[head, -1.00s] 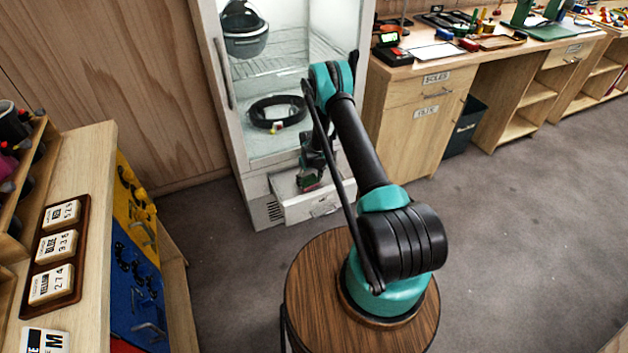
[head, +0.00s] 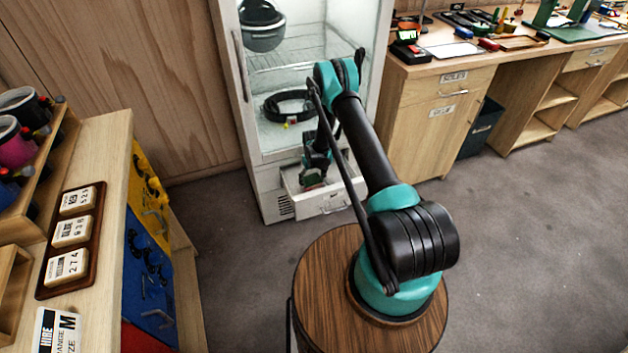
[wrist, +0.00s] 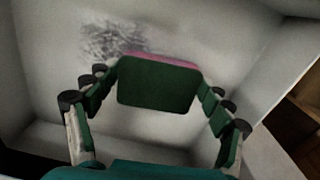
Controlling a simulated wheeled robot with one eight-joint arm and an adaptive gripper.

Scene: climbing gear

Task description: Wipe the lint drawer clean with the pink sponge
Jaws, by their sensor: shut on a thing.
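The lint drawer (head: 328,204) is pulled open at the bottom of the white drying cabinet. The wrist view looks down into the drawer (wrist: 60,75), with pale walls around its floor. A grey patch of lint (wrist: 108,40) lies on the drawer floor, left of and beyond the sponge. My gripper (wrist: 157,95) is inside the drawer, shut on the sponge (wrist: 160,57). The sponge shows a dark green face towards the camera and a thin pink edge beyond it. In the head view my gripper (head: 313,180) reaches down into the drawer, and the sponge is hard to make out.
The white cabinet (head: 290,130) above holds a coiled black rope and a hanging helmet. A wooden workbench (head: 430,110) stands to its right. Grey floor (head: 235,270) lies open in front.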

